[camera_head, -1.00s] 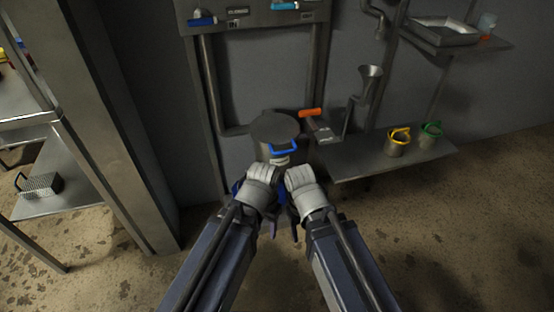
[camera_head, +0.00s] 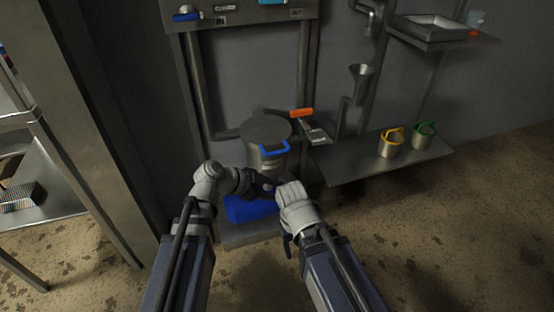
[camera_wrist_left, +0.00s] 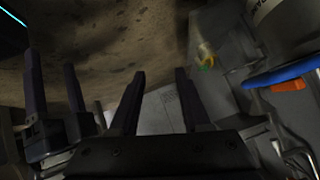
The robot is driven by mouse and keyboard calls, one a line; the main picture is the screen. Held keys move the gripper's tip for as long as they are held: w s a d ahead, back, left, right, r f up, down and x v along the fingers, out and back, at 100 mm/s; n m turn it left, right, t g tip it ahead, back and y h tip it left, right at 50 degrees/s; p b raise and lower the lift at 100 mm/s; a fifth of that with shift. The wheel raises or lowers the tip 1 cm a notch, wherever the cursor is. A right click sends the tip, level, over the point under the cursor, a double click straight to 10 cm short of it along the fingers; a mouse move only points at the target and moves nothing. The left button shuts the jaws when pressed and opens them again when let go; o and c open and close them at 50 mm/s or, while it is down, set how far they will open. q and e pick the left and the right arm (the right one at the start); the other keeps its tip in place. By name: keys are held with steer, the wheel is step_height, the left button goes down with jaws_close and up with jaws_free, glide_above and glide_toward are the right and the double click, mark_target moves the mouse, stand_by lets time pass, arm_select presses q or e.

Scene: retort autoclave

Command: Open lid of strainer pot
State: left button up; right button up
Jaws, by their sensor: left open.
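The strainer pot (camera_head: 266,160) is a grey metal cylinder against the wall, its round dark lid (camera_head: 265,128) on top. A blue handle (camera_head: 274,149) is at the lid's front edge; it also shows at the right of the left wrist view (camera_wrist_left: 282,75), apart from my fingers. My left gripper (camera_head: 264,187) is in front of and below the pot. Its fingers are apart and empty in the left wrist view (camera_wrist_left: 160,73). My right gripper is close beside it; its fingers show apart at the left of the left wrist view (camera_wrist_left: 52,60).
A blue block (camera_head: 248,209) sits low in front of the pot. An orange-handled tool (camera_head: 302,114) is right of the lid. A metal bench (camera_head: 350,162) holds a yellow-handled pot (camera_head: 391,145) and a green-handled pot (camera_head: 423,136). A steel post (camera_head: 100,140) stands left.

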mark_target(273, 154)
arm_select(q)
steer(key=w+a+r+m+t+h, duration=0.1)
steer(key=w+a, duration=0.1)
steer(key=w+a+r+m+t+b, duration=0.1)
steer(key=w+r+m+t, duration=0.1)
steer(key=w, duration=0.1)
steer(key=w+a+r+m+t+h+b, duration=0.1)
steer(key=w+a+r+t, duration=0.1)
steer(key=w, duration=0.1)
steer(key=shift+a+r+h, duration=0.25)
steer(key=shift+a+h, duration=0.05)
steer(key=shift+a, duration=0.05)
steer(key=shift+m, duration=0.3)
steer(key=shift+b+x, duration=1.05)
steer(key=shift+x, duration=2.85)
steer(key=shift+c, duration=0.2)
jaws_close()
